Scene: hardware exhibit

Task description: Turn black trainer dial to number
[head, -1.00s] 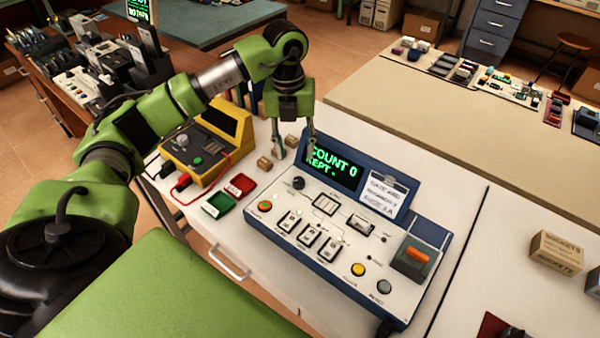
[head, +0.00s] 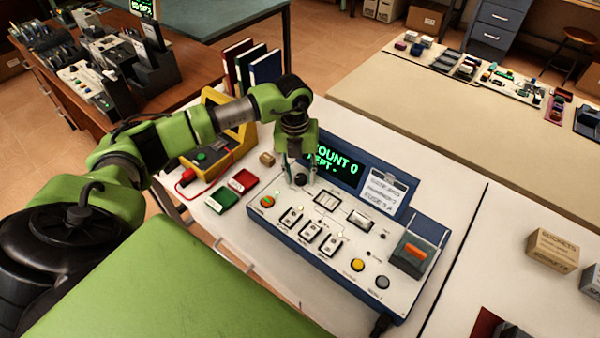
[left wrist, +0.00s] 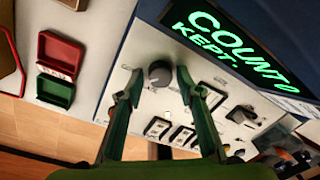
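The black dial (head: 300,179) sits at the upper left of the trainer panel (head: 349,293), just below the display. It also shows in the left wrist view (left wrist: 160,73). My left gripper (head: 295,180) points down over the dial. In the left wrist view the left gripper (left wrist: 158,82) is open, with one finger on each side of the dial and a gap to each. The display (head: 334,161) shows green text, "COUNT 0" and "KEPT". Markings around the dial are too small to read. My right gripper is not in view.
Switches, a yellow button (head: 357,265) and an orange lever (head: 415,252) stand on the same panel. A red box (head: 243,180), a green box (head: 222,200) and a yellow device (head: 214,152) lie left of it.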

